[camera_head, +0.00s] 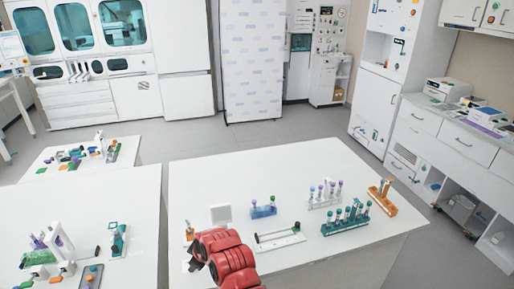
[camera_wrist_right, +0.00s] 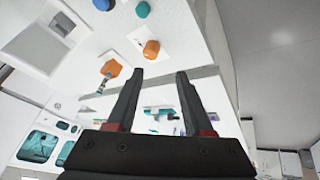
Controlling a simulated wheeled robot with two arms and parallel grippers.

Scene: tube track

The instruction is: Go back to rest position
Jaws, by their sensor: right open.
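My right arm, red, reaches over the near edge of the middle table in the head view. Its gripper is at the arm's left end (camera_head: 192,262), small and partly hidden there. In the right wrist view the two black fingers of the right gripper (camera_wrist_right: 158,75) are spread apart with nothing between them. Past the fingertips are an orange holder with a tube (camera_wrist_right: 112,68) and an orange knob-like piece (camera_wrist_right: 151,49). My left gripper is in neither view.
The middle table (camera_head: 200,180) holds a blue rack (camera_head: 263,212), a white rack with purple-capped tubes (camera_head: 325,202), a teal rack (camera_head: 346,224), an orange rack (camera_head: 382,202) and a white track piece (camera_head: 280,239). The table's far left is clear. Other tables stand left.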

